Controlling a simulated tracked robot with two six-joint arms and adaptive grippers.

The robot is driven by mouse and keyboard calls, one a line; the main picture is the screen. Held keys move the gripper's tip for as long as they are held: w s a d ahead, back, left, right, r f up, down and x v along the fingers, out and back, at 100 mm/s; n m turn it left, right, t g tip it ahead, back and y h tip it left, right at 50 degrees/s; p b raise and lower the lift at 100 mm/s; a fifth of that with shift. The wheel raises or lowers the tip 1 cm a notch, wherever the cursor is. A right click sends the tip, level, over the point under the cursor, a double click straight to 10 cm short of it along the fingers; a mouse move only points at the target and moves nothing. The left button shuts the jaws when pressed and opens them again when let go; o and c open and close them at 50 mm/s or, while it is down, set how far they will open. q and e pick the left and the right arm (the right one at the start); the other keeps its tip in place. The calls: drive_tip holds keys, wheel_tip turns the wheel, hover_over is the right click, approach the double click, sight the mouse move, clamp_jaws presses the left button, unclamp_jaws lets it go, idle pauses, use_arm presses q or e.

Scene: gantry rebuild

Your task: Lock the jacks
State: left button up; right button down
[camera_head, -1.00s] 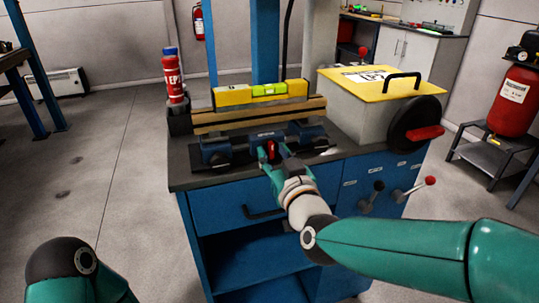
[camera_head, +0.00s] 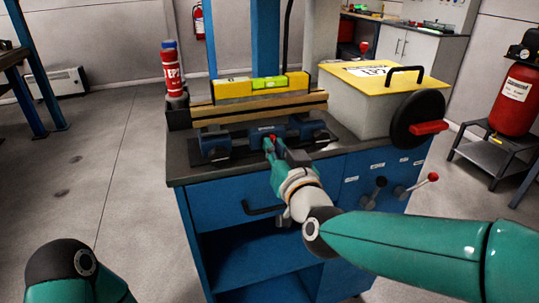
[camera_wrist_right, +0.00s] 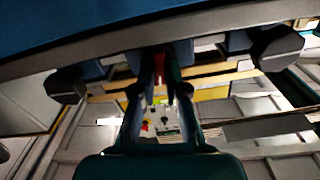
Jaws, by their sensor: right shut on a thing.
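The blue-and-black jack assembly (camera_head: 222,146) lies along the front of the bench top, under the stacked wooden beams (camera_head: 250,108). A small red handle (camera_head: 270,138) shows at its middle; it also shows in the right wrist view (camera_wrist_right: 158,68). My right gripper (camera_head: 274,147) reaches in from the front and is shut on the red handle, its fingers on either side. The fingers partly hide the handle and the jack's middle. A yellow spirit level (camera_head: 232,89) with a green vial rests on the beams. My left gripper is out of view; only part of its arm shows at lower left.
A yellow-lidded grey box (camera_head: 362,108) with a black wheel (camera_head: 404,122) and red grip stands right of the jacks. Two levers, one red-knobbed (camera_head: 432,177), stick out of the bench front. A red bottle (camera_head: 173,72) stands at the back left. Floor left is clear.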

drive_tip(key=shift+f+m+b, duration=0.2)
drive_tip(key=shift+m+b, duration=1.55)
drive_tip(key=shift+m, duration=0.9)
drive_tip(key=shift+f+m+b, duration=0.15)
drive_tip(key=shift+m+b, duration=1.55)
drive_tip(key=shift+m, duration=0.9)
drive_tip(key=shift+f+m+b, duration=0.2)
drive_tip(key=shift+m+b, duration=1.55)
drive_tip(key=shift+m, duration=0.9)
drive_tip(key=c, duration=1.2)
unclamp_jaws()
drive_tip(key=shift+d+r, duration=0.15)
drive_tip(key=shift+r, duration=0.1)
drive_tip(key=shift+s, duration=0.1)
